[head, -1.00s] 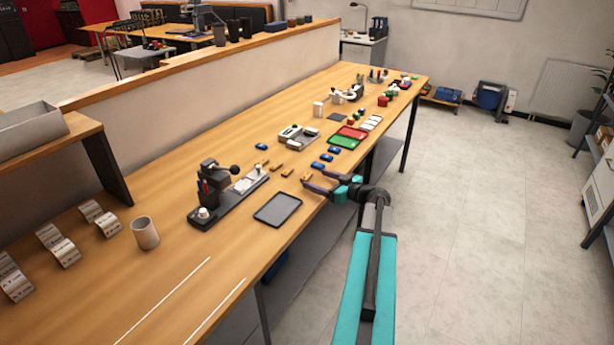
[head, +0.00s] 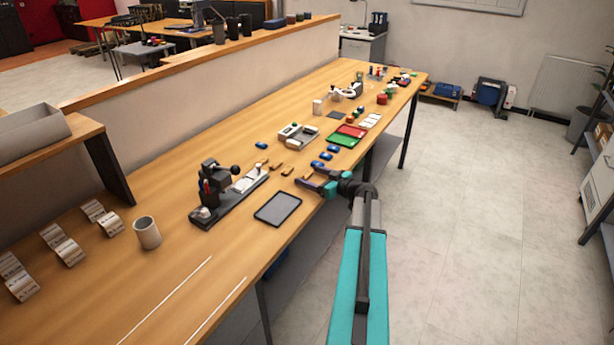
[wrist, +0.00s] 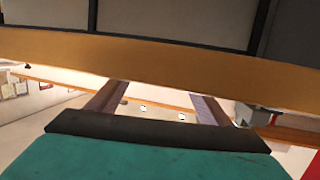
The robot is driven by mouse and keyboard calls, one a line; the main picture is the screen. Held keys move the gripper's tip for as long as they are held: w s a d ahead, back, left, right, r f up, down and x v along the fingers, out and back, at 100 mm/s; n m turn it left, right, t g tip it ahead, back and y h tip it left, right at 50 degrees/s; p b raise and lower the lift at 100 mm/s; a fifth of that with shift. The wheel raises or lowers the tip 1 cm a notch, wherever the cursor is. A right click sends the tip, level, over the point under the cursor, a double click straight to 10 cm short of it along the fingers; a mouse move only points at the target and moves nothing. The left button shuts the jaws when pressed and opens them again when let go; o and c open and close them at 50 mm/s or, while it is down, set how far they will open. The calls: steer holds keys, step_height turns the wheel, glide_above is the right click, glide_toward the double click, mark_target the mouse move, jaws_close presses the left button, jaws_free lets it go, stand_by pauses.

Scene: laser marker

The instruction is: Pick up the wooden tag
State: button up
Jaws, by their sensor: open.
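Small wooden tags lie on the long workbench (head: 172,235). One wooden tag (head: 277,163) and another wooden tag (head: 287,171) show left of my gripper (head: 301,178) in the head view. My gripper is open, its dark fingers pointing left over the bench's right edge. Any tag between or under the fingers is too small or hidden to make out. In the wrist view, my gripper's two fingers (wrist: 158,103) stand apart with no tag visible between them.
A black tray (head: 278,209) lies close in front of my gripper. A dark marking machine (head: 215,197) stands left of it. Blue pieces (head: 320,161) and a green tray (head: 343,140) lie just beyond. The floor right of the bench is clear.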

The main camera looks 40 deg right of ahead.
steer(key=c, duration=1.1)
steer(key=shift+r, duration=0.2)
steer(key=shift+r+b, duration=1)
steer(key=shift+r, duration=0.45)
steer(key=s+d+r+b, duration=0.1)
steer(key=s+d+b, duration=0.1)
steer(key=s, duration=0.5)
steer(key=s+d+b, duration=0.2)
steer(key=s, duration=0.6)
steer(key=shift+s+d+r+b, duration=0.15)
steer(key=shift+d+r+b, duration=0.2)
steer(key=shift+b, duration=0.05)
